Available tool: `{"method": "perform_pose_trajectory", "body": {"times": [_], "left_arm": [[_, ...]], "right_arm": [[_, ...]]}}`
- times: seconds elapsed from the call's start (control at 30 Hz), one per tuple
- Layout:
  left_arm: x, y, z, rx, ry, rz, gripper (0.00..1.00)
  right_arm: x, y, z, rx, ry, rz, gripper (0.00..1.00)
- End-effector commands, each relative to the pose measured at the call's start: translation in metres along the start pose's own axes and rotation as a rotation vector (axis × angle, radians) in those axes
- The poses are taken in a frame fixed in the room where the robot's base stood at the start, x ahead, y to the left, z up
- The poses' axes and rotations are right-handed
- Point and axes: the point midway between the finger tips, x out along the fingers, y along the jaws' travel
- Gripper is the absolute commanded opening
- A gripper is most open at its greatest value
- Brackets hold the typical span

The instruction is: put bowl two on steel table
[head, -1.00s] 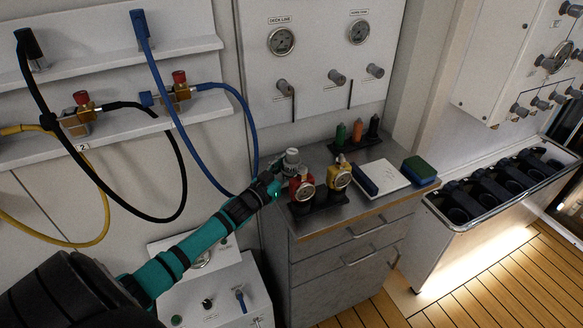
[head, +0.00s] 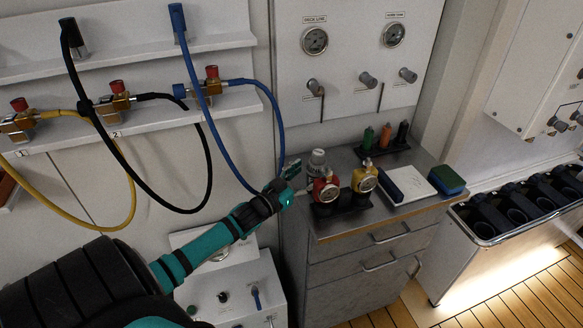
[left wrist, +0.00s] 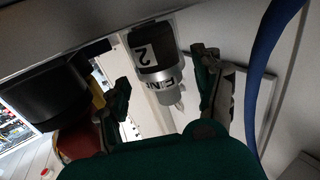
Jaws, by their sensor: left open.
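Bowl two (head: 317,160) is a small grey cylinder standing at the back left of the steel table (head: 380,213). In the left wrist view bowl two (left wrist: 152,62) shows a black "2" on a pale band, the letters "INE" and a metal nozzle end. My left gripper (head: 293,170) is open just left of the bowl, at the table's left edge. In the left wrist view the bowl lies between the directions of the two spread fingers (left wrist: 163,82), with gaps on both sides. The fingers do not appear to touch it. My right gripper is not in view.
Red (head: 326,188) and yellow (head: 364,178) gauge units stand close to the bowl's front and right. A white pad (head: 412,184), a sponge (head: 446,180) and several bottles stand farther right. A blue hose (head: 281,130) hangs near my left gripper.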

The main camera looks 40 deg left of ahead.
Motion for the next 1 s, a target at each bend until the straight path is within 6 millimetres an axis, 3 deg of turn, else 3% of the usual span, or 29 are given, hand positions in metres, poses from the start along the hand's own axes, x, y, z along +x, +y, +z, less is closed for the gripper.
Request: {"method": "perform_pose_trajectory", "body": {"times": [0.1,0.3,0.63,0.73,0.87,0.97,1.0], "left_arm": [[-0.029,0.001,0.003,0.0,-0.005,0.001,0.68],[-0.063,0.0,0.002,0.0,-0.003,0.0,0.68],[-0.077,0.0,0.0,0.001,0.0,0.0,0.68],[-0.078,-0.002,0.008,-0.001,-0.014,-0.008,0.68],[-0.086,-0.011,0.06,-0.003,-0.112,-0.057,0.68],[-0.105,-0.016,0.134,-0.002,-0.256,-0.112,0.68],[-0.117,-0.015,0.169,-0.001,-0.328,-0.134,0.68]], "right_arm": [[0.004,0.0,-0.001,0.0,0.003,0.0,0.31],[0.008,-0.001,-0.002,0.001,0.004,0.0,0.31],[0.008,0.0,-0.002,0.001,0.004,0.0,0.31],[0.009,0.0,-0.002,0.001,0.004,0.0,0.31],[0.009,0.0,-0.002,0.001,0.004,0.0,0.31],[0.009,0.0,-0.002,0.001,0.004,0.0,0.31],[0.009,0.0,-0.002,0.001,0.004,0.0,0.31]]}}
